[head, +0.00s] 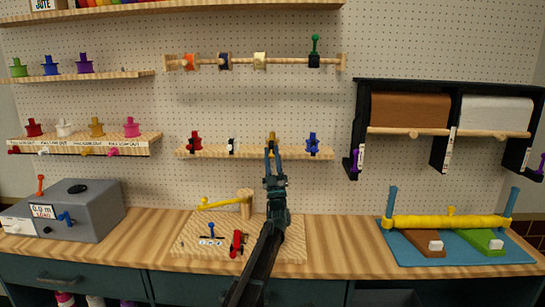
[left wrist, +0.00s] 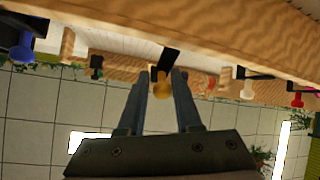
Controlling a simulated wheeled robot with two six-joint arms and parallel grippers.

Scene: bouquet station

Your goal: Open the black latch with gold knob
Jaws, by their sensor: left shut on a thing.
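My left gripper (head: 272,153) reaches up to the small middle shelf in the head view. Its two fingers are around a gold knob (head: 271,136), which shows just above the fingertips. In the left wrist view the gold knob (left wrist: 161,88) sits between the fingers, with a black latch bar (left wrist: 170,62) running up behind it. The fingers hide most of the latch in the head view. My right gripper is not in view.
The middle shelf (head: 185,154) also carries a red knob (head: 195,141), a white knob (head: 231,147) and a blue knob (head: 312,141). Below on the counter lies a wooden board (head: 195,248) with a yellow lever (head: 220,204). A grey box (head: 85,212) stands left.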

